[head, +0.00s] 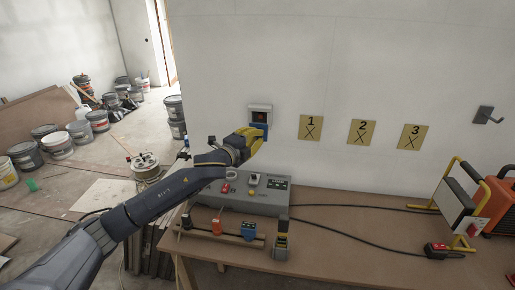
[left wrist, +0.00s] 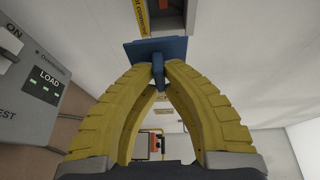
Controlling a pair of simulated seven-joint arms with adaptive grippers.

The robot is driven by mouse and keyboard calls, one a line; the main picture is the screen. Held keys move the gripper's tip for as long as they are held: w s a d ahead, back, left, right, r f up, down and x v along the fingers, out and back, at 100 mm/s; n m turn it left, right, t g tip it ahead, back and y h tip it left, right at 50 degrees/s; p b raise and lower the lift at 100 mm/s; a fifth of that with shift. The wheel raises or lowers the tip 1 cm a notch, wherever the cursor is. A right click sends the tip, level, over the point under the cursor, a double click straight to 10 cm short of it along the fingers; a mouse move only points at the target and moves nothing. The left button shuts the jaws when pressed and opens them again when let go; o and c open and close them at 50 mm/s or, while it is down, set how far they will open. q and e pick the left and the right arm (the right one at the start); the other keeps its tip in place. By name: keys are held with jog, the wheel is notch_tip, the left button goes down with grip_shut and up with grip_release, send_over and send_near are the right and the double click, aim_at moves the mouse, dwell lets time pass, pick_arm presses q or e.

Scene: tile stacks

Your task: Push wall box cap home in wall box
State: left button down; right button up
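The wall box (head: 260,108) is a pale frame with a dark opening on the wall. In the left wrist view the wall box (left wrist: 183,18) shows at the top, with a red part inside. The blue wall box cap (head: 264,128) is at the lower edge of the box, partly behind my fingers. In the left wrist view the cap (left wrist: 143,50) is a flat plate with a tab. My left gripper (head: 262,134) is shut on that tab; its yellow fingertips (left wrist: 158,70) press it from both sides. I cannot tell whether the cap touches the box. My right gripper is not in view.
A grey tester unit (head: 240,197) stands on the bench (head: 350,230) below my left gripper. A rack with orange and blue parts (head: 215,234) is in front. Numbered yellow plates (head: 310,128) are on the wall. A work lamp (head: 456,205) stands at the right.

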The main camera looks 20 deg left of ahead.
aim_at(256, 126)
pick_arm(q)
jog(key=shift+t, duration=0.3)
jog(key=shift+w+a+r, duration=0.2)
jog(key=shift+w+a, duration=0.1)
jog(key=shift+w, duration=0.5)
jog(key=shift+w+a+r, duration=0.15)
jog(key=shift+w+a, duration=0.1)
jog(key=shift+w, duration=0.6)
jog(key=shift+w+a+r, duration=0.2)
jog(key=shift+w+a, duration=0.1)
jog(key=shift+w, duration=0.5)
jog(key=shift+w, duration=0.3)
jog(key=shift+w+a, duration=0.2)
jog(key=shift+w, duration=0.95)
dwell(0.6)
jog(key=c, duration=1.5)
grip_release()
jog(key=v, duration=0.6)
